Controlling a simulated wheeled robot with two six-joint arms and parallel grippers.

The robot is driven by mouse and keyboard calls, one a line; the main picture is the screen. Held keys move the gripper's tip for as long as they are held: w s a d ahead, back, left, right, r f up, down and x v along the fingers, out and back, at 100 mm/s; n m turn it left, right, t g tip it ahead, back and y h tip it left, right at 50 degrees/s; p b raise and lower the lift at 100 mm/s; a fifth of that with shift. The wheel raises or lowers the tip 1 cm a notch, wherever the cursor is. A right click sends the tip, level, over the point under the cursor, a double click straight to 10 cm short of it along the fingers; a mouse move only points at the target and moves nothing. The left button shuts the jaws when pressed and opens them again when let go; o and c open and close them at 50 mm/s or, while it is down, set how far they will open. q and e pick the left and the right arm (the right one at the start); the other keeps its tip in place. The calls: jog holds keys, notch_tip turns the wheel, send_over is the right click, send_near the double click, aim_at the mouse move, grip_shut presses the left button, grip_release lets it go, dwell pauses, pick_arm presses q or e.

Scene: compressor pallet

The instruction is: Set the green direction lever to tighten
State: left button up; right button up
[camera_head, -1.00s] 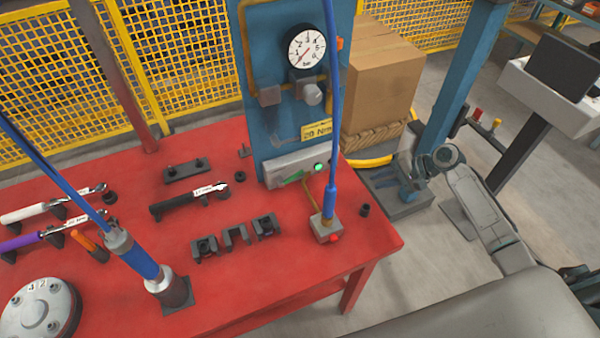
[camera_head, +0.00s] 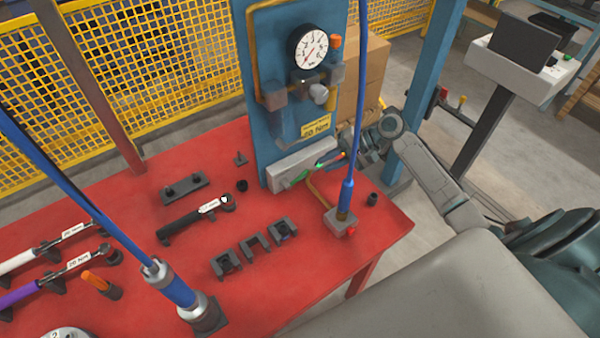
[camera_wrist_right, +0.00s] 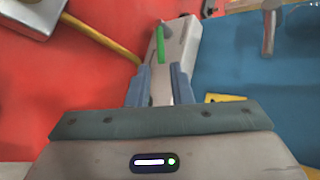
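In the right wrist view the green lever (camera_wrist_right: 160,44) lies along the grey box, ahead of my fingers. My right gripper (camera_head: 350,157) is at the right end of the box, reaching in from the right. The wrist view shows my right gripper's fingers (camera_wrist_right: 158,82) apart, with nothing held between them and the lever just beyond the tips. My left gripper is not in view.
A blue hose (camera_head: 356,110) rises from a small grey block (camera_head: 341,222) in front of the box. A pressure gauge (camera_head: 307,48) is higher on the panel. A blue-handled tool (camera_head: 175,288) stands at the front left of the red table (camera_head: 130,215). Black holders (camera_head: 254,246) lie nearer.

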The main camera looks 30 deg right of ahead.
aim_at(303, 175)
jog(key=p+x, duration=0.1)
jog(key=x, duration=0.3)
jog(key=shift+w+a+f, duration=0.1)
jog(key=shift+w+a, duration=0.05)
jog(key=shift+a, duration=0.2)
jog(key=p+x, duration=0.1)
jog(key=x, duration=0.2)
jog(key=shift+w+a+f, duration=0.1)
jog(key=shift+a+f, duration=0.15)
jog(key=shift+f, duration=0.05)
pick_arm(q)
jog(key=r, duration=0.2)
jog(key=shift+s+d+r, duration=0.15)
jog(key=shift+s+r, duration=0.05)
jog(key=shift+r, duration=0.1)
pick_arm(e)
jog(key=shift+f, duration=0.1)
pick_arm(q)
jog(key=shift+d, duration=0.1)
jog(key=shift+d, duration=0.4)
pick_arm(e)
grip_shut()
